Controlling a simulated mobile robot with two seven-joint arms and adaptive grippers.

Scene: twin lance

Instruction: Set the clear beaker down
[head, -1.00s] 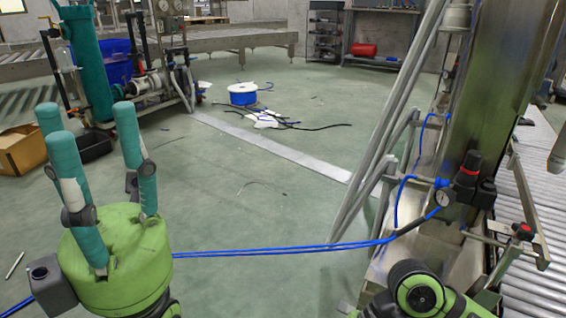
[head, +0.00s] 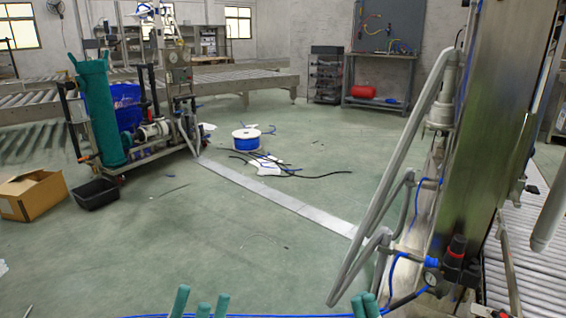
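No clear beaker shows in the head view. Only the teal fingertips of my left gripper (head: 202,304) show at the bottom edge, left of the middle. They stand slightly apart and point up. The teal fingertips of my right gripper (head: 365,304) show at the bottom edge, right of the middle, close together. The rest of both grippers is below the picture, so whether they hold anything is hidden.
A steel machine (head: 480,130) with grey tube rails stands at the right, beside a roller conveyor (head: 515,232). A cardboard box (head: 35,195) and a black bin (head: 96,194) are at the left. A cable spool (head: 246,139) lies mid-floor. The green floor ahead is mostly clear.

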